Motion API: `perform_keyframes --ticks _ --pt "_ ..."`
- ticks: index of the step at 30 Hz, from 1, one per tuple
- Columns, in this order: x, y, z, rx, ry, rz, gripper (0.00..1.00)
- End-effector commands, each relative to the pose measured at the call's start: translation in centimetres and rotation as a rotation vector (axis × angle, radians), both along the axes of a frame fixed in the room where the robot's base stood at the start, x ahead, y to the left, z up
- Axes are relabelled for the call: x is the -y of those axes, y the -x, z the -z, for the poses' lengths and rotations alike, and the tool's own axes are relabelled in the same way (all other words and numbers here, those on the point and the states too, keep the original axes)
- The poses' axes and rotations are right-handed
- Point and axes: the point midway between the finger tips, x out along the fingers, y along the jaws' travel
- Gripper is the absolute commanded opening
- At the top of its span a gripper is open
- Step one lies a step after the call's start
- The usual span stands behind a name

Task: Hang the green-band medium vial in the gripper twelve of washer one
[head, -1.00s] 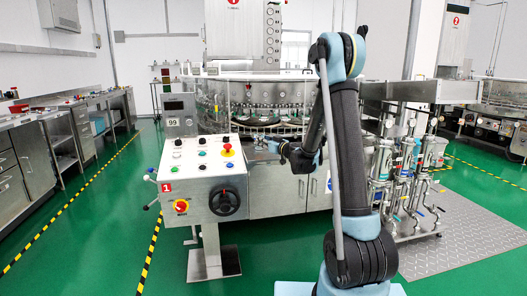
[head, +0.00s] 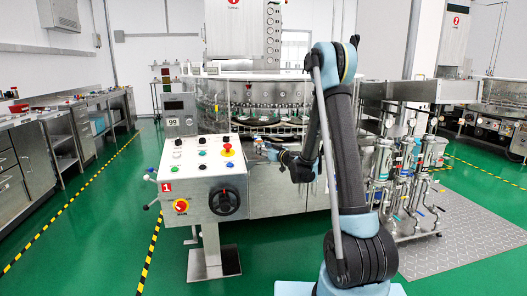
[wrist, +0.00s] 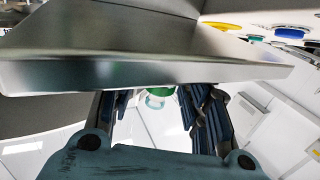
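Washer one (head: 265,95) stands in the middle of the head view, with a ring of washer grippers behind its clear front; I cannot read which is number twelve. My gripper (head: 264,147) is small there, low in front of the washer, just right of the control panel. In the wrist view my gripper (wrist: 160,99) has its fingers on both sides of the green-band vial (wrist: 156,103), which appears held between them. Its green band and a bit of clear glass show. The fingertips and the rest of the vial are hidden behind a metal panel.
The metal panel (wrist: 140,72) crosses the wrist view close to the fingers. The control panel (head: 200,170) with buttons and a dark knob stands left of my gripper. Pipes and valves (head: 405,170) stand at the right. Green floor is clear at the left.

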Motion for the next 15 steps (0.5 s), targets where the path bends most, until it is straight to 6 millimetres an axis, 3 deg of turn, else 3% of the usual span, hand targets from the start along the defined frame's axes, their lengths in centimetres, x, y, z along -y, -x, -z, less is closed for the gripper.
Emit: perform_keyframes --ticks 8,15 --pt "0.4 0.4 -0.1 0.0 0.0 0.001 0.43" --pt "3.1 3.2 -0.1 0.0 0.0 0.003 0.43"
